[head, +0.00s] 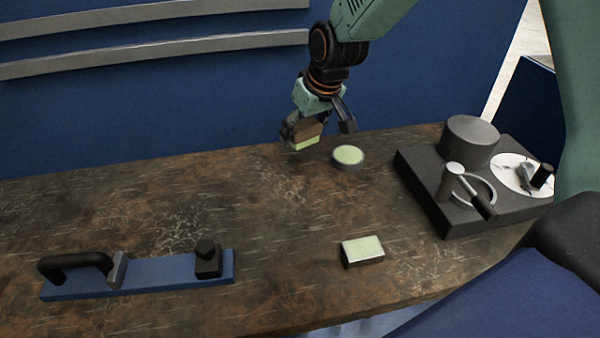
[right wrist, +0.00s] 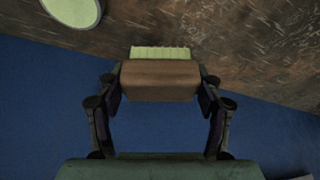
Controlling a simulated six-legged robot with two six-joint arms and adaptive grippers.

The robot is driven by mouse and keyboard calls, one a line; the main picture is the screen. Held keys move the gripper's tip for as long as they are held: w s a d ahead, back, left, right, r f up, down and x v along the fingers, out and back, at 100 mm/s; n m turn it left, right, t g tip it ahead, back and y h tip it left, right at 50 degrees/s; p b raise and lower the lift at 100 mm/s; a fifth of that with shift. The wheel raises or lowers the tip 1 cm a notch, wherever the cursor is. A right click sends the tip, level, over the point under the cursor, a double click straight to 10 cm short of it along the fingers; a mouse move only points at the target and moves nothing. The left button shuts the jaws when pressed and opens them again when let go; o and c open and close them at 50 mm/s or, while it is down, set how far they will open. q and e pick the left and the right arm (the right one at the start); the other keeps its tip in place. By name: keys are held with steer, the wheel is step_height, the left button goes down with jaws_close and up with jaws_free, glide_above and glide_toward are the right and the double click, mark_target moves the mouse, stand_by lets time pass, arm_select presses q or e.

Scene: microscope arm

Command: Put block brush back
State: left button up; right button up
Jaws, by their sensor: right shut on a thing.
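The block brush, a brown wooden block with pale green bristles, shows in the right wrist view (right wrist: 160,80) and in the head view (head: 305,136). My right gripper (right wrist: 160,85) is shut on its wooden block, one finger on each side. In the head view my right gripper (head: 318,122) holds the brush near the back edge of the table, with the bristles facing down. I cannot tell how far it is above the tabletop. My left gripper is not in view.
A round pale-green-topped disc (head: 348,156) lies close right of the brush. A dark block with a pale top (head: 362,251) lies toward the front. A blue plane-like tool (head: 150,273) is at left, a dark instrument base (head: 425,190) at right. The table (head: 270,230) is clear between.

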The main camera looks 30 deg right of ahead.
mark_target(306, 145)
steer(key=f, duration=0.3)
steer(key=f+b, duration=0.1)
steer(key=f, duration=0.1)
steer(key=shift+s+a+f, duration=0.1)
steer(key=shift+s+a, duration=0.15)
steer(key=shift+s, duration=0.15)
steer(key=shift+w+d+f, duration=0.2)
steer(key=shift+f, duration=0.5)
steer(key=shift+s+a+f+b, duration=0.15)
steer(key=shift+f+b, duration=0.35)
steer(key=shift+f, duration=0.95)
